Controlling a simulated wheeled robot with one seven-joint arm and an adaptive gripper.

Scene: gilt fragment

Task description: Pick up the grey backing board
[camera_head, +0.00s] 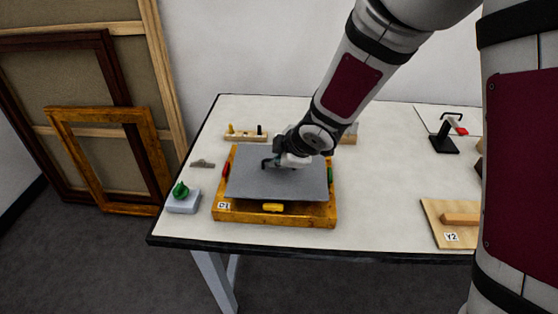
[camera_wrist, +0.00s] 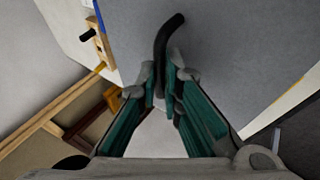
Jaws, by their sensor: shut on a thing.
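The grey backing board (camera_head: 255,186) lies over the wooden frame (camera_head: 290,212) on the white table, slightly askew to it. Whether it rests on the frame or is just above it, I cannot tell. In the wrist view the board (camera_wrist: 235,50) fills the upper part. A dark curved handle (camera_wrist: 166,45) stands on the board. My gripper (camera_head: 280,163) is above the board's middle. In the wrist view its fingers (camera_wrist: 162,85) are shut on the handle's near end.
Yellow (camera_head: 273,207), red (camera_head: 226,169) and green (camera_head: 330,175) pieces sit on the frame's sides. A board marked Y2 (camera_head: 450,222) lies at right. Table between is clear.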

